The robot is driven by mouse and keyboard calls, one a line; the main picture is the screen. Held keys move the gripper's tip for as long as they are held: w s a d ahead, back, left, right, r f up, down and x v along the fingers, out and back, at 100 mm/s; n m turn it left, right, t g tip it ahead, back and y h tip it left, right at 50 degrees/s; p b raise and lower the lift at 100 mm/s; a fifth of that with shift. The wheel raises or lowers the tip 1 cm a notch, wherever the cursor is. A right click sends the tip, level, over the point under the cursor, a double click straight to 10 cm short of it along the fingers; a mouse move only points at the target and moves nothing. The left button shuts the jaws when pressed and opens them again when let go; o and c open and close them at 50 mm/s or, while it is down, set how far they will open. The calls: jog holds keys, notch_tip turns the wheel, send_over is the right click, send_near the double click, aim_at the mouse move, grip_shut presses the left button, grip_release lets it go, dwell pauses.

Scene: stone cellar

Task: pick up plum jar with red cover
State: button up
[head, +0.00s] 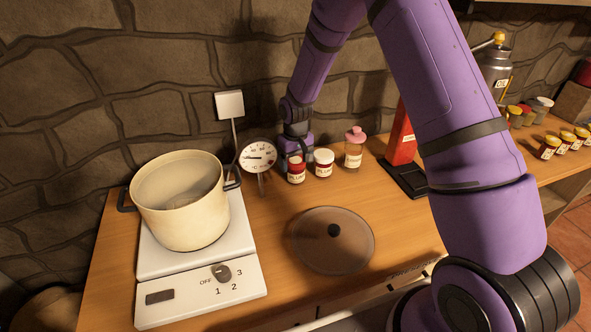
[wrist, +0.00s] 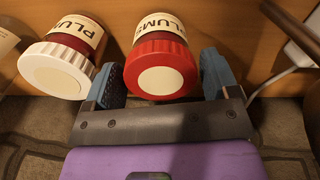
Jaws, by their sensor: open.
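The plum jar with the red cover (head: 296,170) stands on the wooden counter near the stone wall. In the wrist view its red lid (wrist: 160,68) lies between the two fingers of my gripper (wrist: 163,78). The fingers are open, one on each side of the lid; I cannot tell whether either touches it. In the head view my gripper (head: 296,150) is above and behind the jar, partly hidden by it. A plum jar with a white cover (head: 323,164) stands just to the right; in the wrist view it is on the left (wrist: 58,68), close to the left finger.
A dial thermometer (head: 258,156) stands just left of the jars. A pink-topped bottle (head: 354,148) is to the right. A cream pot (head: 185,205) sits on a white hotplate (head: 205,290). A glass lid (head: 333,252) lies in front. A red-and-black device (head: 402,150) stands further right.

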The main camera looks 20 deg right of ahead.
notch_tip(320, 180, down, 3)
jog(key=shift+f, duration=0.15)
jog(key=c, duration=0.8)
